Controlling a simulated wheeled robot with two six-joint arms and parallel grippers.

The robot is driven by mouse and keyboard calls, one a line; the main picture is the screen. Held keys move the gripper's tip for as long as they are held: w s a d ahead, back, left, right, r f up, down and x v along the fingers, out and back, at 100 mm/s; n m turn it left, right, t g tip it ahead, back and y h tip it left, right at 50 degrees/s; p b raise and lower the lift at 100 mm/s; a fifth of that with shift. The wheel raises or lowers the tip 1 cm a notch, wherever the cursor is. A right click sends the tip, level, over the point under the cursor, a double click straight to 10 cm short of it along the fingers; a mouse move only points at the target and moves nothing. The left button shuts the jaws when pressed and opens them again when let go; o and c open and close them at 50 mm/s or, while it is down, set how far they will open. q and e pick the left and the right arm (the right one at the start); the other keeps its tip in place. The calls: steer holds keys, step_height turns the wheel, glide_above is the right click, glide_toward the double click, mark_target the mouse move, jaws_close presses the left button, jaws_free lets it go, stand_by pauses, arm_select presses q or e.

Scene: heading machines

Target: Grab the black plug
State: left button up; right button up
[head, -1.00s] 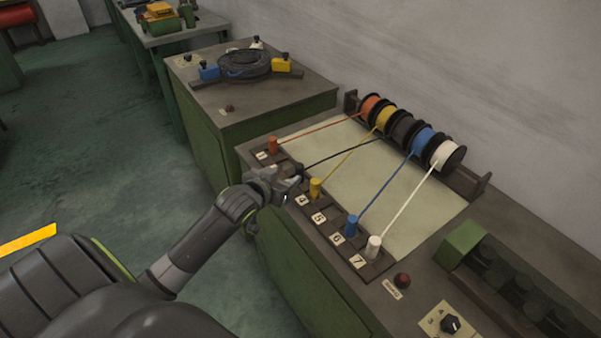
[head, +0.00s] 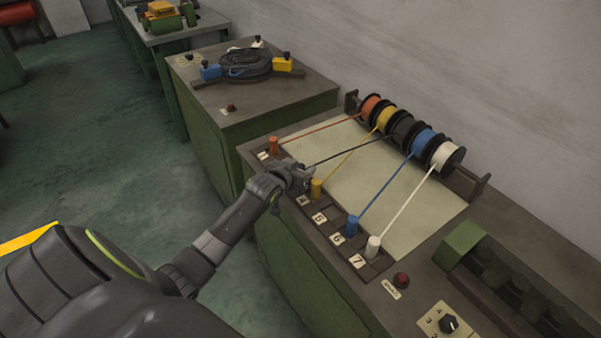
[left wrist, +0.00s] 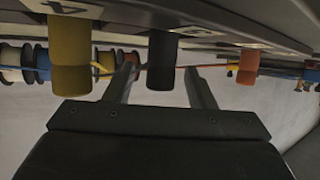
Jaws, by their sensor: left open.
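In the left wrist view the black plug (left wrist: 161,62) hangs into the picture from the top, between the two fingers of my left gripper (left wrist: 160,84). The fingers are open, one on each side of the plug, with gaps visible between them and it. In the head view my left gripper (head: 301,179) is at the plug row, between the orange plug (head: 273,146) and the yellow plug (head: 316,188), and hides the black plug. The black cable (head: 345,151) runs from there to the black spool (head: 404,128). My right gripper is not in view.
The yellow plug (left wrist: 70,58) and orange plug (left wrist: 248,66) stand close on either side of the fingers. A blue plug (head: 352,226) and a white plug (head: 374,246) stand further along. A red button (head: 401,280) is beyond them. Cables stretch over the pale panel (head: 410,205).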

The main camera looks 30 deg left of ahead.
arm_select(q)
steer(key=shift+w, duration=0.15)
steer(key=shift+c, duration=0.3)
steer(key=c, duration=1)
